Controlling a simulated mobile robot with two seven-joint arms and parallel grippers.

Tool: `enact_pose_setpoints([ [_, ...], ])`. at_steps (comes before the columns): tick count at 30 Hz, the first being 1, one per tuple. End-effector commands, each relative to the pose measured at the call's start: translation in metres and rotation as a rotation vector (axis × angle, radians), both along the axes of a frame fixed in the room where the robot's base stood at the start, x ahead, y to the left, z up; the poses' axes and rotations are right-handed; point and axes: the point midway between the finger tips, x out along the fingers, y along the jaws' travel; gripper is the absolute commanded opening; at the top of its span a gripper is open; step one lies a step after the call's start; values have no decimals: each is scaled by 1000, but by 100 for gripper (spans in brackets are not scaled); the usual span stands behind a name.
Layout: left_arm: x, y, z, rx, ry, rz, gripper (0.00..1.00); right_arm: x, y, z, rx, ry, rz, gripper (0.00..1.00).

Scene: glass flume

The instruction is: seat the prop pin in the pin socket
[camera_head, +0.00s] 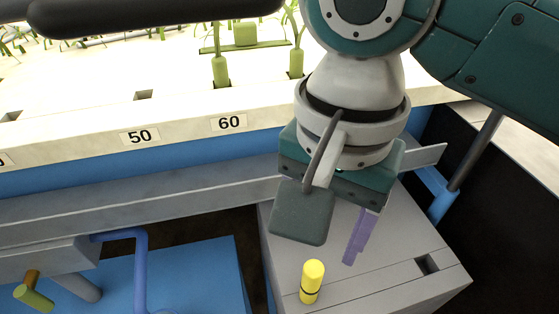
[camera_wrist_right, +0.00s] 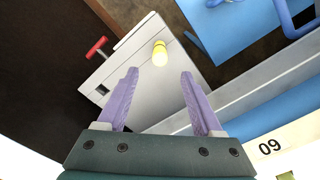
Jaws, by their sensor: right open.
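A yellow cylinder with a thin dark band, which I take for the prop pin (camera_head: 312,282), stands upright on the grey box top. In the right wrist view the pin (camera_wrist_right: 160,53) shows ahead, between and beyond the fingertips. A dark square hole, which looks like the pin socket (camera_head: 428,264), is in the same top, to the pin's right; the right wrist view shows this hole (camera_wrist_right: 103,90) left of my fingers. My right gripper (camera_head: 352,254) has purple fingers; it is open and empty above the box, apart from the pin (camera_wrist_right: 158,76). My left gripper is not in view.
The grey box (camera_head: 380,295) has a seam across its top. A grey rail (camera_head: 130,200) runs behind it, below the flume edge marked 50 and 60. A red T-handle (camera_wrist_right: 96,47) sticks out beside the box.

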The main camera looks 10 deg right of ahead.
Motion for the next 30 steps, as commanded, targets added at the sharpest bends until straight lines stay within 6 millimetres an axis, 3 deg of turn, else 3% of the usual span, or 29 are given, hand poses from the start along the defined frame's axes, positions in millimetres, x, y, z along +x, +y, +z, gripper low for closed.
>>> enact_pose_setpoints([
  [21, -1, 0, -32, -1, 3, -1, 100, 3, 0, -95, -9, 3, -14, 68],
  [30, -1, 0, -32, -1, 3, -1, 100, 3, 0, -100, -7, 0, -14, 68],
])
